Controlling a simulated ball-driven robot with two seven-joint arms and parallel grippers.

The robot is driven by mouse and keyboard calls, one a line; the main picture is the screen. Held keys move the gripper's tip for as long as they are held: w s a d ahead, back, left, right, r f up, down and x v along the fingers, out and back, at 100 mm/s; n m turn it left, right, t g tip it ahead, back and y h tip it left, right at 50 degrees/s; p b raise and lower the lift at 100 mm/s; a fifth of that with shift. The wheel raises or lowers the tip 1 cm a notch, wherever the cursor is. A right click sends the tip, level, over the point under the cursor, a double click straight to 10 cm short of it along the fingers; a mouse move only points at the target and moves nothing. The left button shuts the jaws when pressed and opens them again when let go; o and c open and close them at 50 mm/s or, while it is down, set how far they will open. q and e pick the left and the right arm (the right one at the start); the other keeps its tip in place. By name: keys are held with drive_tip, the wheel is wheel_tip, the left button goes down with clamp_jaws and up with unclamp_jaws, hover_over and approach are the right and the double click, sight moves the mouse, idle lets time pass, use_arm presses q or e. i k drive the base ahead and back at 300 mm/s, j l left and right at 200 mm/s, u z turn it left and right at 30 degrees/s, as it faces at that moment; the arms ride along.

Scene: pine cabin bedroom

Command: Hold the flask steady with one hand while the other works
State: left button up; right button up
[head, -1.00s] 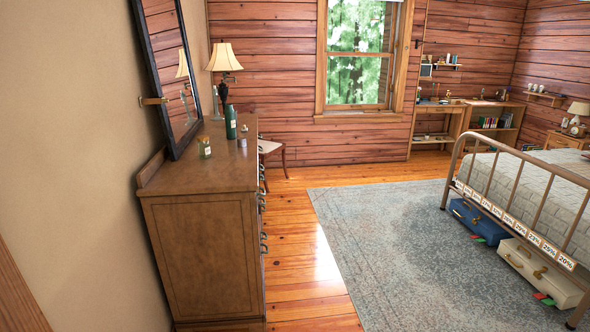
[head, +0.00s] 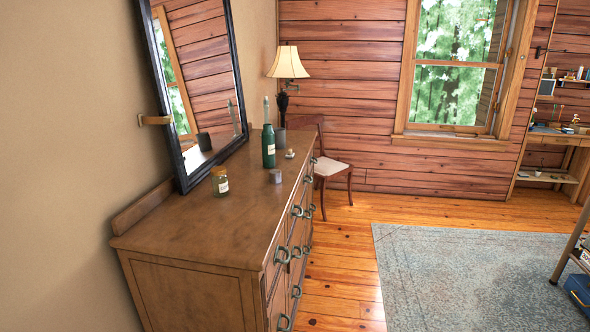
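A dark green flask (head: 268,147) with a pale label stands upright on top of the wooden dresser (head: 190,229), towards its far end. A small grey cup-like piece (head: 275,176) stands on the dresser in front of it. A small metallic piece (head: 290,154) sits to the flask's right. Neither of my grippers shows in the head view, and nothing is touching the flask.
A glass jar (head: 220,182) with a label stands on the dresser left of the flask. A framed mirror (head: 200,80) leans behind. A lamp (head: 288,64) and a chair (head: 332,167) are beyond.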

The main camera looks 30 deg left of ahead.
sight(268, 135)
drive_tip(key=i+l+u, duration=0.1)
drive_tip(key=i+u, duration=0.3)
drive_tip(key=i+l+u, duration=0.4)
drive_tip(key=i, duration=0.15)
drive_tip(key=i+l+u, duration=0.15)
drive_tip(key=u, duration=0.3)
drive_tip(key=i+l+u, duration=0.25)
drive_tip(key=u, duration=0.15)
drive_tip(key=i+l+u, duration=0.2)
drive_tip(key=u, duration=0.25)
drive_tip(key=l+u, duration=0.95)
drive_tip(key=l, duration=0.25)
drive_tip(key=l+u, duration=0.45)
drive_tip(key=l, duration=0.35)
